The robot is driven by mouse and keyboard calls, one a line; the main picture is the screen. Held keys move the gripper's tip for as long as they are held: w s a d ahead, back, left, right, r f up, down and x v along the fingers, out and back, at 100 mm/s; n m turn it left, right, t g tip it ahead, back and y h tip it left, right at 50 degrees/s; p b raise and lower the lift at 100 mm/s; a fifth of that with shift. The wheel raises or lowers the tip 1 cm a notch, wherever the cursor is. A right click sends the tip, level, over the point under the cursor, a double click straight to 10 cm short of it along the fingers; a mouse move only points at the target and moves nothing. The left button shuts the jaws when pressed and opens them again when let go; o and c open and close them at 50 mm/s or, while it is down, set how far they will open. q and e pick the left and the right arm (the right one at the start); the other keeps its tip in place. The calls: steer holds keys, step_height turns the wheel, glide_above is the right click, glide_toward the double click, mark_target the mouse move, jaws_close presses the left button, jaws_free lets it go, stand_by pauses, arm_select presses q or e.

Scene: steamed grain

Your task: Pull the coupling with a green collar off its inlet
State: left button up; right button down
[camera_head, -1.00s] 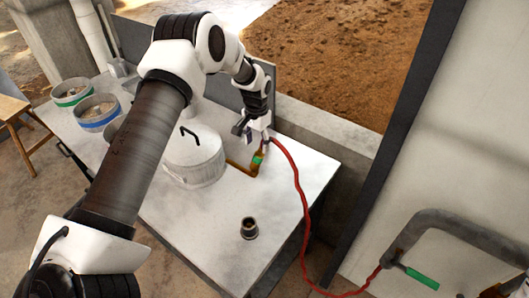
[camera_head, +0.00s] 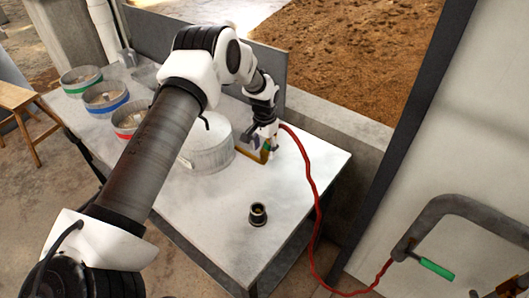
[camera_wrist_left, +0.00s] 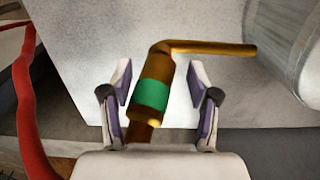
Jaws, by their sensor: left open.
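The brass coupling with a green collar (camera_wrist_left: 152,96) sits on the end of a bent brass inlet pipe (camera_wrist_left: 215,48). In the head view its green collar (camera_head: 267,147) shows beside the metal pot (camera_head: 207,155), partly hidden by my gripper. My left gripper (camera_wrist_left: 160,88) is open, with one finger on each side of the coupling and a visible gap to both. In the head view my left gripper (camera_head: 271,148) is right at the coupling, pointing down. The coupling's lower end is partly hidden by the gripper body. My right gripper is not in view.
A red hose (camera_head: 311,190) runs from near the gripper over the table's right edge to a grey pipe with a green handle (camera_head: 436,268). A small dark fitting (camera_head: 258,215) stands on the table (camera_head: 215,240). Bowls with green, blue and red bands stand at left.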

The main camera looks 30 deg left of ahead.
arm_select(q)
steer(key=shift+f, duration=0.25)
steer(key=shift+s+r, duration=0.15)
steer(key=shift+s, duration=0.05)
steer(key=shift+w, duration=0.15)
steer(key=shift+d, duration=0.65)
stand_by(0.5)
steer(key=c, duration=0.7)
steer(key=shift+s+a, duration=0.15)
steer(key=shift+s, duration=0.05)
jaws_close()
